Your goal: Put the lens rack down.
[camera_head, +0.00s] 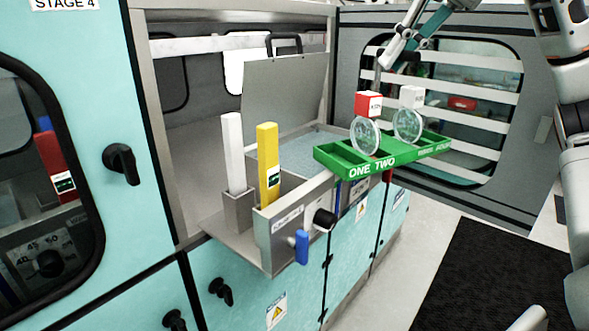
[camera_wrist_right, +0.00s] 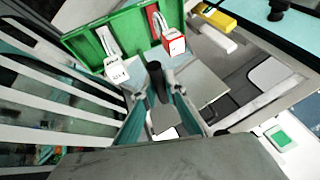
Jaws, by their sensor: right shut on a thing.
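The lens rack (camera_head: 410,156) is a green tray with compartments, marked ONE and TWO on its front, and it appears held in the air beside the open steel bath. Two clear round lenses stand in it, one with a red block (camera_head: 368,104) on top and one with a white block (camera_head: 412,97). My right gripper (camera_head: 384,62) is shut on the rack's dark upright handle, behind the lenses. The wrist view shows the fingers (camera_wrist_right: 158,98) around this handle, with the green rack (camera_wrist_right: 130,28) beyond. My left gripper is not in view.
A steel basin (camera_head: 300,142) with its lid (camera_head: 285,100) raised stands behind the rack. A white bar (camera_head: 234,153) and a yellow bar (camera_head: 268,165) stand upright at its left. A black knob (camera_head: 323,219) and blue handle (camera_head: 301,246) stick out in front. A slatted window (camera_head: 445,100) lies behind.

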